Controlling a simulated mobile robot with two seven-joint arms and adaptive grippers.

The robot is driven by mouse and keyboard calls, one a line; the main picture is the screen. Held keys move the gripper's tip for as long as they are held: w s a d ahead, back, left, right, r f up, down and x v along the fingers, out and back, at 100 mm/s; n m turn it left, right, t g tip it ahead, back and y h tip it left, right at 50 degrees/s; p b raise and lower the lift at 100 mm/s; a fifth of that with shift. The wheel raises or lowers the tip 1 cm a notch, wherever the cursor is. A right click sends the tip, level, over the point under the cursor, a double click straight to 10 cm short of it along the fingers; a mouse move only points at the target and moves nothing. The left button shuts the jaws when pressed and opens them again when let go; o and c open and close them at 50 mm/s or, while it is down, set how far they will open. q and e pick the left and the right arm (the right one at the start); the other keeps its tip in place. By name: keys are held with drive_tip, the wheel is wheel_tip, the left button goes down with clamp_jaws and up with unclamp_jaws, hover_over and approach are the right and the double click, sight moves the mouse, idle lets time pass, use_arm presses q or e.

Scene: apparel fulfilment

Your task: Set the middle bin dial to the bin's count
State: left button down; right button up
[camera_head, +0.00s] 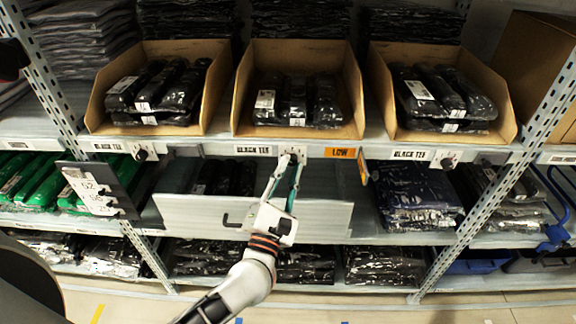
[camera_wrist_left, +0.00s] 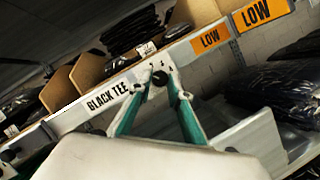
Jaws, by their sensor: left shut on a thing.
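The middle bin (camera_head: 354,90) is an open cardboard bin on the shelf, holding a few dark plastic-wrapped packs in side-by-side stacks. Below it, the shelf edge carries a BLACK TEE label (camera_head: 253,150) and an orange LOW tag (camera_head: 340,153). My left gripper (camera_head: 292,157) reaches up to the shelf edge between these two. In the left wrist view its green-sided fingers close on the black knob of the middle bin dial (camera_wrist_left: 158,78), set on a pale plate. The dial's setting is too small to read. My right gripper is not in view.
Similar cardboard bins stand left (camera_head: 215,85) and right (camera_head: 380,85), each with its own dial below, left (camera_head: 142,155) and right (camera_head: 446,163). A hanging size card (camera_head: 90,190) sticks out at left.

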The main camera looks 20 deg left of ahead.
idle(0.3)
use_arm(q)
drive_tip(key=c, duration=1.9)
unclamp_jaws()
drive_tip(key=shift+s+f, duration=0.1)
drive_tip(key=shift+s, duration=0.05)
drive_tip(key=v, duration=1.1)
drive_tip(key=shift+s, duration=0.4)
